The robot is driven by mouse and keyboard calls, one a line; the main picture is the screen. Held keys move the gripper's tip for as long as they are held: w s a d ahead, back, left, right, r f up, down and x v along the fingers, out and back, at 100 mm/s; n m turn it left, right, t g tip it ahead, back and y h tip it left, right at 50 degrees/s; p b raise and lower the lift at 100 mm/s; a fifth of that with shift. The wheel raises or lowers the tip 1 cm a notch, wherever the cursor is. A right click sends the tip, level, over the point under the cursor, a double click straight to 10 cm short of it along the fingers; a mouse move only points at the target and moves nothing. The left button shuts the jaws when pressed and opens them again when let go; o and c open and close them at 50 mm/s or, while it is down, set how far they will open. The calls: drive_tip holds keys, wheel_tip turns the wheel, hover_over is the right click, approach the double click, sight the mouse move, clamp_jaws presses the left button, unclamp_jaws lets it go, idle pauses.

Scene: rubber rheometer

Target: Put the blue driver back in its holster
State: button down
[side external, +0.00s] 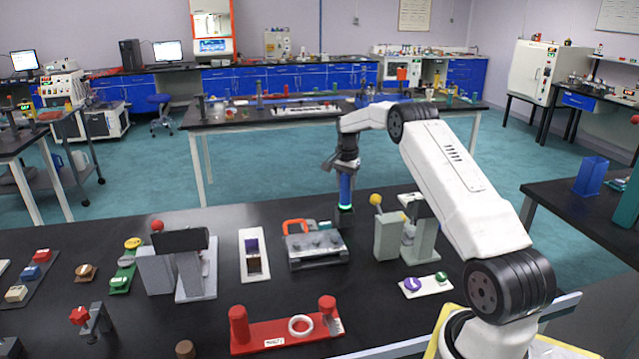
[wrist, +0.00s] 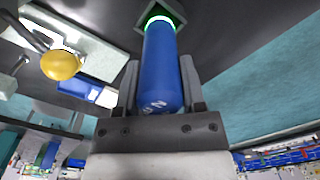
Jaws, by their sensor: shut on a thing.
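The blue driver (side external: 345,188) is upright in my gripper (side external: 346,172), its blue handle below the jaws. In the wrist view the same blue handle (wrist: 163,75) lies between the two grey fingers of my gripper (wrist: 160,90), which are shut on it. A bright green ring shows at the driver's far end. The holster (side external: 344,219) is a small dark block directly under the driver; its square mouth (wrist: 140,24) surrounds the green ring in the wrist view. The driver's shaft is hidden, and I cannot tell how deep it sits.
A grey fixture with an orange handle (side external: 315,247) stands just left of the holster. A grey stand with a yellow knob (side external: 388,235) is close on the right. A red base with two posts (side external: 287,332) lies in front. Black bench is clear between them.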

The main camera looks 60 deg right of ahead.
drive_tip(key=c, duration=0.6)
unclamp_jaws()
drive_tip(key=shift+f, duration=0.2)
drive_tip(key=o, duration=0.4)
drive_tip(key=shift+r, duration=0.15)
wheel_tip(320, 180, up, 12)
drive_tip(key=shift+r, duration=0.1)
drive_tip(key=shift+a, duration=0.15)
